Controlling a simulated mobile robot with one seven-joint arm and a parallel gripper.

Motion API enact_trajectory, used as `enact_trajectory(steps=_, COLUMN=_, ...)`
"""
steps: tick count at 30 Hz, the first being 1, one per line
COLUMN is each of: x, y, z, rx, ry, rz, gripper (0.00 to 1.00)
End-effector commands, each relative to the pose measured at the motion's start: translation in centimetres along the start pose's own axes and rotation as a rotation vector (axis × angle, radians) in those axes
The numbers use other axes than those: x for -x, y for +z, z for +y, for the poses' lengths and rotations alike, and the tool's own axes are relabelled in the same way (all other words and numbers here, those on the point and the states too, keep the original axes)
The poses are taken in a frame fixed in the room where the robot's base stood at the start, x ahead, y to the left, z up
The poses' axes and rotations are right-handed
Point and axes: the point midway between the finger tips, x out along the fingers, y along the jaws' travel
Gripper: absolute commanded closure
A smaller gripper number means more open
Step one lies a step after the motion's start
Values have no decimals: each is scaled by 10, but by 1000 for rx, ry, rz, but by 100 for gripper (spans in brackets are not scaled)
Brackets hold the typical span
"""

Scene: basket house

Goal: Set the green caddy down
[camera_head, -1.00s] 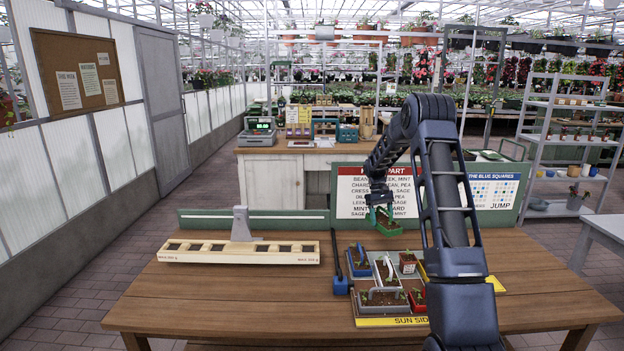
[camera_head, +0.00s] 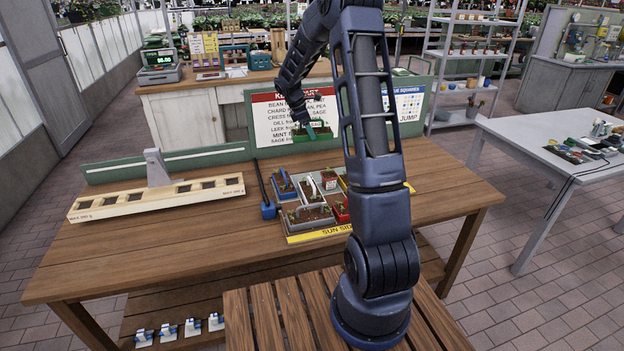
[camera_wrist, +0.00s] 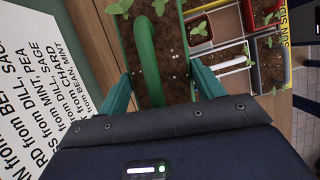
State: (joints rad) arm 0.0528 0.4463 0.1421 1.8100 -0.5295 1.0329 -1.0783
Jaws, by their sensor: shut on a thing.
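The green caddy (camera_head: 312,133) is a small planter with soil and seedlings, held up in front of the sign board at the back of the table. In the wrist view its green handle (camera_wrist: 148,60) runs between the two teal fingers of my gripper (camera_wrist: 158,92). My gripper (camera_head: 310,127) is shut on the caddy. Part of the tray is hidden behind my arm.
A pale slotted beam (camera_head: 155,197) with a grey upright lies at the table's left. A blue-ended dark rod (camera_head: 268,208) lies left of the tray. The sign board (camera_head: 285,118) stands along the back edge. Bare tabletop shows between beam and tray and at right.

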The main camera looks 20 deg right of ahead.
Motion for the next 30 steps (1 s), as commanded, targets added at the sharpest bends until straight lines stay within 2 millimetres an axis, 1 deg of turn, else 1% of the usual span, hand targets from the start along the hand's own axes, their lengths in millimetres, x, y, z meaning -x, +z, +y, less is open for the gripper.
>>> enact_trajectory(steps=5, x=3, y=3, z=-3, rx=87, ry=37, rz=1, gripper=63)
enact_trajectory(steps=8, x=-6, y=0, z=-4, rx=101, ry=39, rz=-1, gripper=63)
enact_trajectory(steps=11, x=-23, y=-8, z=-4, rx=104, ry=38, rz=0, gripper=63)
enact_trajectory(steps=24, x=-111, y=-44, z=-4, rx=100, ry=37, rz=0, gripper=63)
enact_trajectory(steps=27, x=-126, y=-50, z=-4, rx=100, ry=38, rz=-1, gripper=63)
enact_trajectory(steps=30, x=-136, y=-55, z=-3, rx=99, ry=40, rz=0, gripper=63)
